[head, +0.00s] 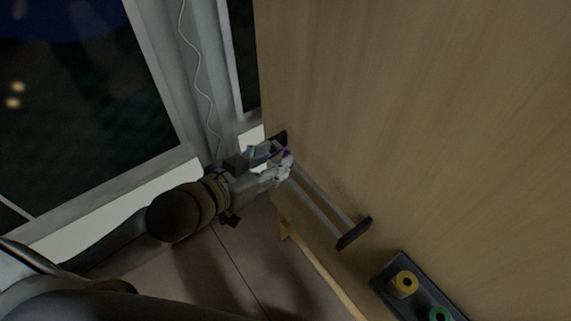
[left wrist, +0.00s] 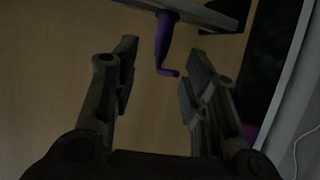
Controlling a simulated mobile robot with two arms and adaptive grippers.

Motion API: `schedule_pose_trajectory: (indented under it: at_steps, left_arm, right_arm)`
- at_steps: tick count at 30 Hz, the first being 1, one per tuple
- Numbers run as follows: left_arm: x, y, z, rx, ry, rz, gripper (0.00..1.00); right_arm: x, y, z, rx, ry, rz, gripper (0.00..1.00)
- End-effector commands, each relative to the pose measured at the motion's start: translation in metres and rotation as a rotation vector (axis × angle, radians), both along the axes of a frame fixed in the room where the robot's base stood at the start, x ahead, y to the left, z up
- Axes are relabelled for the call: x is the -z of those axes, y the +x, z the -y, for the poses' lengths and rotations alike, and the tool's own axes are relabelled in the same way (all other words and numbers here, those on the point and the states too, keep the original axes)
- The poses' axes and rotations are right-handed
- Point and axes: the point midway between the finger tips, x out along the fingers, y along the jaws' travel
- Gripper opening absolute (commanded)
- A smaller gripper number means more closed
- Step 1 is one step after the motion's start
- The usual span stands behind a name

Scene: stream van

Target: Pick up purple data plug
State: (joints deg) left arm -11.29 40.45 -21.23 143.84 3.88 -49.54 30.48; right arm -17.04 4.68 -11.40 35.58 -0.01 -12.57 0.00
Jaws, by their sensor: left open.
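The purple data plug (left wrist: 164,42) shows in the left wrist view, below a grey bar and ahead of the gap between my fingers. In the head view only a small purple spot (head: 287,153) of it shows at my fingertips; the rest is hidden. My left gripper (left wrist: 157,85) is open, with one finger on either side of the plug's line and nothing between the tips that I can see held. In the head view my left gripper (head: 284,161) is at the left end of a rail on the wooden panel. My right gripper is not in view.
The rail (head: 322,198) with dark end pieces runs along the wooden panel (head: 400,110). A dark tray (head: 384,278) at the lower right holds a yellow roll (head: 404,284) and a green roll (head: 439,314). A window frame and a thin white cable (head: 203,92) are at the left.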

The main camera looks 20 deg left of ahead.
Motion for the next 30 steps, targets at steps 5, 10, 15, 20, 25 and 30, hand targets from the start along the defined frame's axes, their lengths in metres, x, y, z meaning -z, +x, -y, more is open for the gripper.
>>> schedule_pose_trajectory:
  at_steps: [5,10,15,20,25,30]
  left_arm:
    - [0.003,0.005,0.003,0.001,0.0,0.0,0.41]
    - [0.007,0.01,0.004,0.001,0.002,0.001,0.41]
    - [0.009,0.025,0.009,0.0,0.0,-0.001,0.41]
    - [0.017,0.042,0.017,0.0,0.001,-0.002,0.41]
    - [0.022,0.05,0.02,0.001,0.001,-0.001,0.41]
    - [0.023,0.05,0.021,0.002,0.002,0.0,0.41]
  right_arm:
    - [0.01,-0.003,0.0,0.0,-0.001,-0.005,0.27]
    - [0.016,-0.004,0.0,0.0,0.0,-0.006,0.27]
    - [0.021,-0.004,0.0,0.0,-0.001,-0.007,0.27]
    - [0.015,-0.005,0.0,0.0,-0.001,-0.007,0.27]
    - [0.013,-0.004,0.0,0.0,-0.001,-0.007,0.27]
    - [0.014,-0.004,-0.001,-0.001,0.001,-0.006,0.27]
